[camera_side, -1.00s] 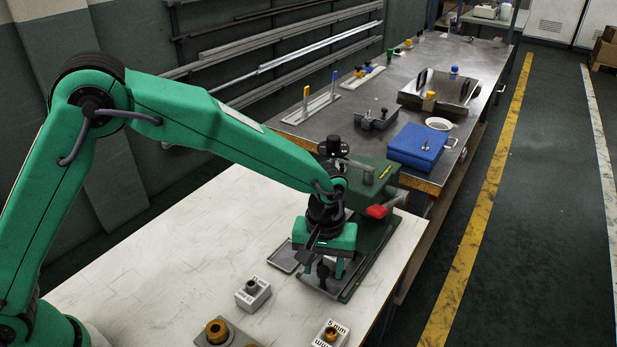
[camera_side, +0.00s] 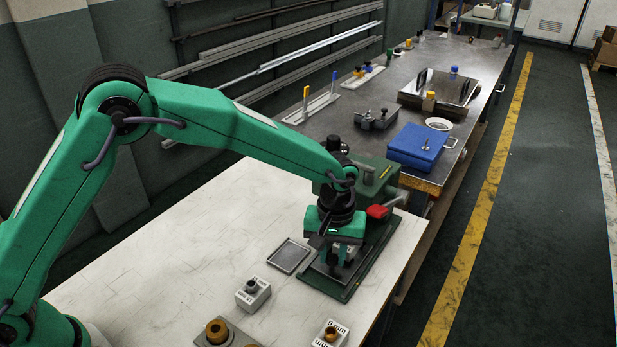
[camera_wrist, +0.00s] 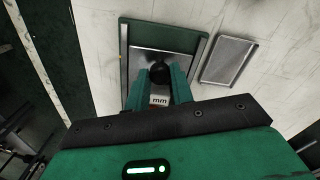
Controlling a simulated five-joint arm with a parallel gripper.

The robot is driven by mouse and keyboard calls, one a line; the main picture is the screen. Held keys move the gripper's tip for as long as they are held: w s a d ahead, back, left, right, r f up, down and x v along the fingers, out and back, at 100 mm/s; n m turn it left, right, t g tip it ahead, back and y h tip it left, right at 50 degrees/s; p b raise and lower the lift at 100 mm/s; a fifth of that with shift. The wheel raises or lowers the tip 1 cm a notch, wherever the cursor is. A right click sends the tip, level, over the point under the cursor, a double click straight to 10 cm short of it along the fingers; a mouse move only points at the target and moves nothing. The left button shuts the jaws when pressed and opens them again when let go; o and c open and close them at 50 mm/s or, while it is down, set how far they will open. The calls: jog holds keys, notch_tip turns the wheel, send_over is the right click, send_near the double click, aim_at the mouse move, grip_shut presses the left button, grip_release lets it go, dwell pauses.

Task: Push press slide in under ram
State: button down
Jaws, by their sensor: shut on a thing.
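The dark green press (camera_side: 362,187) stands at the far right end of the white table, its long green base (camera_side: 345,292) reaching toward the camera. The metal press slide (camera_side: 322,266) lies on this base, and its plate also shows in the wrist view (camera_wrist: 143,58). My gripper (camera_side: 338,262) is shut on the slide's black knob (camera_wrist: 160,72), between both fingers in the wrist view. The ram is hidden behind my gripper and wrist. A white label or block marked "mm" (camera_wrist: 160,100) shows between the fingers; what it sits on is unclear.
A shallow grey tray (camera_side: 288,256) lies left of the press base. The press lever's red end (camera_side: 377,211) is close right of my wrist.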

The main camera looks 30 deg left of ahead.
jog(key=shift+w+r, duration=0.1)
jog(key=shift+w, duration=1.95)
jog(key=c, duration=1.2)
grip_release()
jog(key=shift+s, duration=0.25)
